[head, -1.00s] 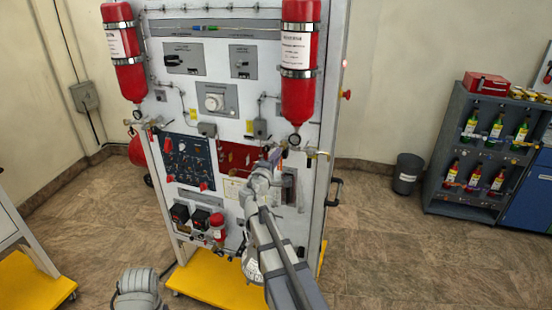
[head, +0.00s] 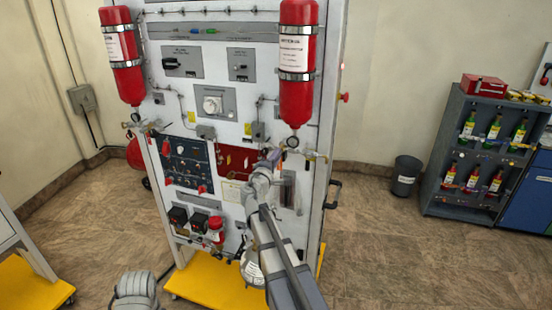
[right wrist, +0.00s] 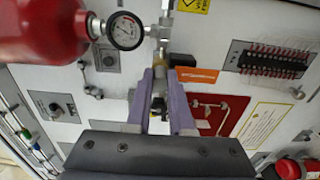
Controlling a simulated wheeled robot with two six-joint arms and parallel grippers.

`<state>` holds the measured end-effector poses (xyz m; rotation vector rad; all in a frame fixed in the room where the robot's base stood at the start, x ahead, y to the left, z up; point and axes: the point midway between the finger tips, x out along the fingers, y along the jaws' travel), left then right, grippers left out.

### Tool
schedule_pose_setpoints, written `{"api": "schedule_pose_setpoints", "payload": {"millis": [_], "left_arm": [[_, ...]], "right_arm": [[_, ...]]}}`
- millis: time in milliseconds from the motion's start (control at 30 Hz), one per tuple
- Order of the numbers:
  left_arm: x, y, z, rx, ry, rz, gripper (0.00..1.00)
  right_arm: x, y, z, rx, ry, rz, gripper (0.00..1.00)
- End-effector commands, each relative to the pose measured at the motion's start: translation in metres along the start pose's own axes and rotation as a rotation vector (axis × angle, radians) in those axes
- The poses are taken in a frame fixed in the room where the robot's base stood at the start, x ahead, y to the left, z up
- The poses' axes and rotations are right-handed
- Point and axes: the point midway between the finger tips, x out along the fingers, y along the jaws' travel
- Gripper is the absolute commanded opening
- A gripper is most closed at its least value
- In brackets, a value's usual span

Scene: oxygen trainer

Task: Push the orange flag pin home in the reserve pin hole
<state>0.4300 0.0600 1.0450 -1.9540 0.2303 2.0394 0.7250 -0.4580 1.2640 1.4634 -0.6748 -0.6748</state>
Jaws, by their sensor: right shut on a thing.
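The orange flag of the flag pin (right wrist: 197,75) shows just right of my right fingertips in the right wrist view. My right gripper (right wrist: 162,76) has purple fingers, shut on the pin, whose shaft is mostly hidden between them. In the head view my right gripper (head: 271,158) is up against the white trainer panel (head: 232,110), at the right edge of the dark red plate (head: 232,162). The reserve pin hole is hidden behind the fingers, so I cannot tell how deep the pin sits. My left gripper is not in view.
A red cylinder (head: 297,45) with a pressure gauge (right wrist: 125,30) is close to my right fingers. A second red cylinder (head: 123,55) is at the left. A grey shelf with bottles (head: 480,155) stands right, beyond a bin (head: 404,175). Floor between is clear.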

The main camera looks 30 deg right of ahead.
Motion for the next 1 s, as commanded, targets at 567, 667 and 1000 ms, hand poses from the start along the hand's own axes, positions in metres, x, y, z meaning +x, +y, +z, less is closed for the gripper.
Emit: {"api": "schedule_pose_setpoints", "payload": {"millis": [567,667,1000], "left_arm": [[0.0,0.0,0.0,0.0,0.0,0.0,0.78],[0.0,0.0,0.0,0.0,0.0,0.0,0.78],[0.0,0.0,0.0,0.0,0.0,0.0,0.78]], "right_arm": [[0.004,0.0,0.0,0.0,0.0,0.0,0.55],[0.004,0.0,0.0,0.0,0.0,0.0,0.55],[-0.012,0.0,0.0,0.0,0.002,0.0,0.55]]}}
